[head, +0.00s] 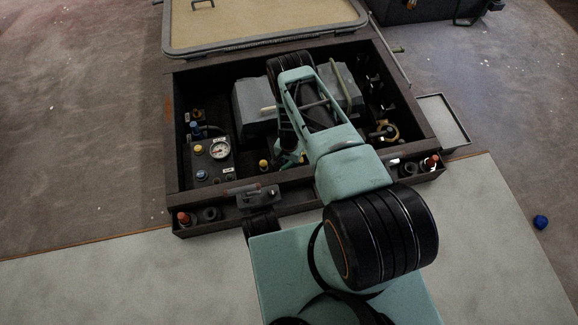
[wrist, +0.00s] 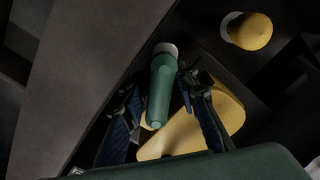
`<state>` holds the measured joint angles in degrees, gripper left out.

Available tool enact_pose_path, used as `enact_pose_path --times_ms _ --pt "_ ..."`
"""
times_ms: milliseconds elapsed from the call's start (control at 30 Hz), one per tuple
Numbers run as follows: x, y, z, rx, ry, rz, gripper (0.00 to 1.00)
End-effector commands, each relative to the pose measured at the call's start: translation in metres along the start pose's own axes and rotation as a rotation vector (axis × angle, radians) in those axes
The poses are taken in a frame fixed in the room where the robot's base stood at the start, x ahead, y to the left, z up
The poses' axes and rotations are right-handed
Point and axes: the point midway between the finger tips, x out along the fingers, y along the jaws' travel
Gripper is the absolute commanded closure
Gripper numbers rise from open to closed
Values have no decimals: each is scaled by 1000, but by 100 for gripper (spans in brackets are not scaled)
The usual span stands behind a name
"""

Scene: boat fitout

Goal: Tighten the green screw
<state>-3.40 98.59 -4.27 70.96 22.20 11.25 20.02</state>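The green screw (wrist: 160,88) shows in the wrist view as a dark green cylinder with a pale ring at its far end. It stands between the two fingers of my gripper (wrist: 160,98). The fingers are apart, with narrow dark gaps between them and the screw, so my gripper looks open around it. A yellow rounded part (wrist: 190,132) lies just beside and behind the screw and the right finger. In the head view my gripper (head: 291,157) reaches down into the dark open box; my arm hides the green screw there.
The box's dark front wall (wrist: 85,75) runs close beside the left finger. A yellow knob (wrist: 250,30) stands nearby. The box (head: 174,130) also holds a gauge (head: 219,149) and a grey block (head: 251,100). A raised lid (head: 260,25) is behind. A tray (head: 443,120) lies right.

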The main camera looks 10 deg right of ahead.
Motion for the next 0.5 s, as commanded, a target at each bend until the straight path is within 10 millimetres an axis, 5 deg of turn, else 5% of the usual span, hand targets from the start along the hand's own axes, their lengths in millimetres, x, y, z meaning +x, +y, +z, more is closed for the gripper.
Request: enact_pose_path --times_ms 233,500 --pt "0 0 0 0 0 0 100" --pt "0 0 0 1 0 -1 100"
